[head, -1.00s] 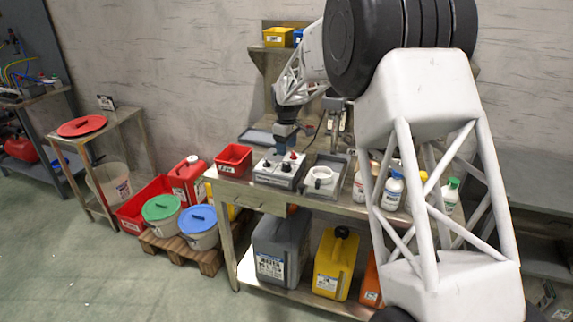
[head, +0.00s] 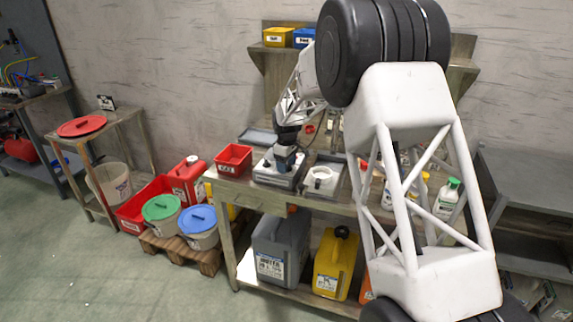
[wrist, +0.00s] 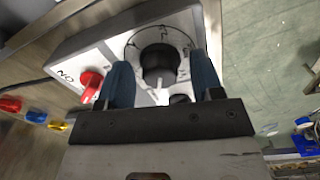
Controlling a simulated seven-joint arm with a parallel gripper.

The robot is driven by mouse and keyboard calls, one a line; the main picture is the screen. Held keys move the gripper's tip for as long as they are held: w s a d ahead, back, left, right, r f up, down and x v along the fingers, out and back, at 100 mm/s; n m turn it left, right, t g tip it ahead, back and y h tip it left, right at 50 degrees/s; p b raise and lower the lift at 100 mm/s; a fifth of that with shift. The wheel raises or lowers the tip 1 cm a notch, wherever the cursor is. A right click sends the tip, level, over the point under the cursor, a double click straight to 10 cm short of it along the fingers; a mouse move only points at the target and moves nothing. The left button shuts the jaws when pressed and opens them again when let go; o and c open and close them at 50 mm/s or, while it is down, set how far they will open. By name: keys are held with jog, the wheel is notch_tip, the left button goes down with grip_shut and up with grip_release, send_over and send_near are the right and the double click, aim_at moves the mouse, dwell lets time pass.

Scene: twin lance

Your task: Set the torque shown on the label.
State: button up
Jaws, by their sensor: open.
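The control box (head: 272,176) is a pale unit on the workbench. In the wrist view its white face (wrist: 95,55) carries a black knob (wrist: 158,62) inside a round dial, a red knob (wrist: 90,82) beside lettering, and a second dark knob (wrist: 180,100), partly hidden by my gripper. My gripper (wrist: 161,70) is open, its two blue fingers on either side of the black knob; I cannot tell if they touch it. In the head view my gripper (head: 286,160) is low over the box and hides its knobs. No torque label is readable.
A red bin (head: 233,158) stands left of the box and a tray with a white cup (head: 320,178) right of it. Bottles (head: 446,198) stand further right, partly behind my arm. Canisters (head: 335,263) fill the lower shelf. Small coloured items (wrist: 35,116) lie beside the box.

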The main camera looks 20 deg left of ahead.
jog(key=c, duration=0.9)
jog(key=shift+m, duration=0.3)
jog(key=m, duration=1.1)
dwell(0.5)
jog(key=o, duration=0.9)
